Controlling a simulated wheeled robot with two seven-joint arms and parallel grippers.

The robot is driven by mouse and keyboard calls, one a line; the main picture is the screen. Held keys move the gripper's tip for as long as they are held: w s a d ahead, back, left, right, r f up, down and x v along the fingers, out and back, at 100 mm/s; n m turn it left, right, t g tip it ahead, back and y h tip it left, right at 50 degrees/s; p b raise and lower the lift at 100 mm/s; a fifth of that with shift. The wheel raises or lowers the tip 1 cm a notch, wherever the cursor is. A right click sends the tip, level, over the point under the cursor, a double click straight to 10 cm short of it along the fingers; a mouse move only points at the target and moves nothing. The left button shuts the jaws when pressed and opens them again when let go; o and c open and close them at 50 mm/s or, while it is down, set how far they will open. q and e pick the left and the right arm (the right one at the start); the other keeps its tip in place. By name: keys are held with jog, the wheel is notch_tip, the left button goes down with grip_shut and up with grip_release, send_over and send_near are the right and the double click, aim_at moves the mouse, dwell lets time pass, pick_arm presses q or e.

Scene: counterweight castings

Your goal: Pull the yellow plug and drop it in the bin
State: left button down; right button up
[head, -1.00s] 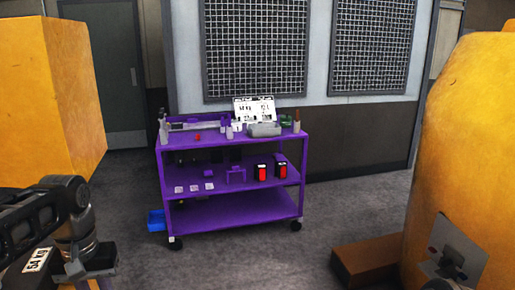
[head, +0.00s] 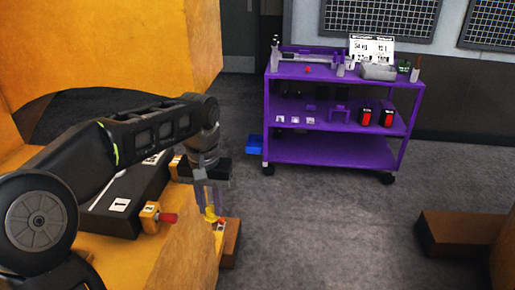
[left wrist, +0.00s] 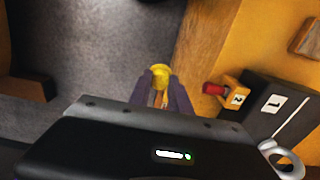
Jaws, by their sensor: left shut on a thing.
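My left gripper (head: 208,205) hangs beside the right face of the near yellow casting (head: 175,255). Its fingers are shut on the yellow plug (head: 210,216), which shows just below the fingertips. In the left wrist view the round yellow plug (left wrist: 160,74) sits between the two fingers. I cannot tell whether it is still seated in a socket. A blue bin-like box (head: 254,143) stands on the floor left of the purple cart, small in view. My right gripper is not in view.
A red plug (head: 167,218) sticks out of a small yellow block (head: 149,217) close to the gripper. A brown block (head: 231,243) lies under the casting's edge. The purple cart (head: 335,152) carries several items. Grey floor is clear between.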

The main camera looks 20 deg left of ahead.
pick_arm(q)
jog(key=w+d+f+m, duration=0.1)
jog(key=d+f, duration=0.3)
jog(key=f, duration=0.5)
jog(key=w+d+f+m, duration=0.1)
jog(key=d+f, duration=0.3)
jog(key=f, duration=0.5)
jog(key=w+d+f+m, duration=0.1)
jog(key=d+f, duration=0.3)
jog(key=f, duration=0.4)
jog(key=shift+w+d+f, duration=0.25)
jog(key=shift+w+f, duration=0.15)
jog(key=shift+w, duration=0.4)
